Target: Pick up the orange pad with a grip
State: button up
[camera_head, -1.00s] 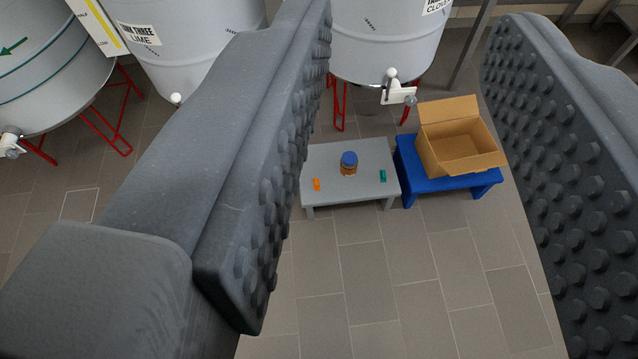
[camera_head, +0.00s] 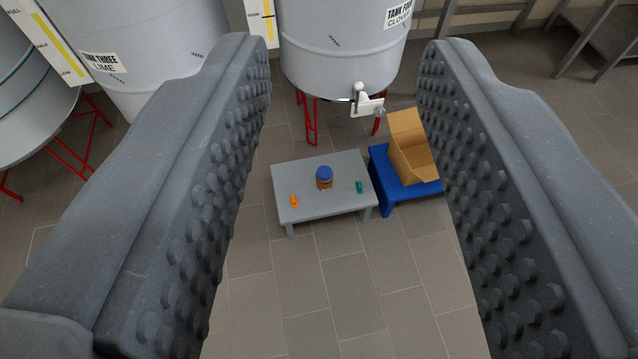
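The orange pad with a grip (camera_head: 294,201) is a small orange piece near the left front of a low grey table (camera_head: 318,207). It is too small in view to make out its grip clearly. My gripper (camera_head: 345,60) is open and empty, with its two studded dark grey fingers at the left and right of the picture. The table and the pad show between the fingers, well beyond them on the floor below.
A blue-lidded jar (camera_head: 324,179) and a small teal piece (camera_head: 359,187) share the grey table. Right of it, a blue stool (camera_head: 394,203) bears an open cardboard box (camera_head: 410,152), partly hidden by my right finger. Tanks (camera_head: 345,45) with red legs stand behind. The tiled floor in front is clear.

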aim_at(293, 199)
jog(key=k, duration=0.65)
jog(key=z, duration=0.55)
jog(key=i, duration=2.2)
jog(key=u, duration=0.95)
jog(key=i, duration=0.3)
jog(key=u, duration=0.1)
jog(key=k, duration=0.9)
jog(key=u, duration=0.2)
jog(key=i, duration=0.45)
jog(key=z, duration=0.1)
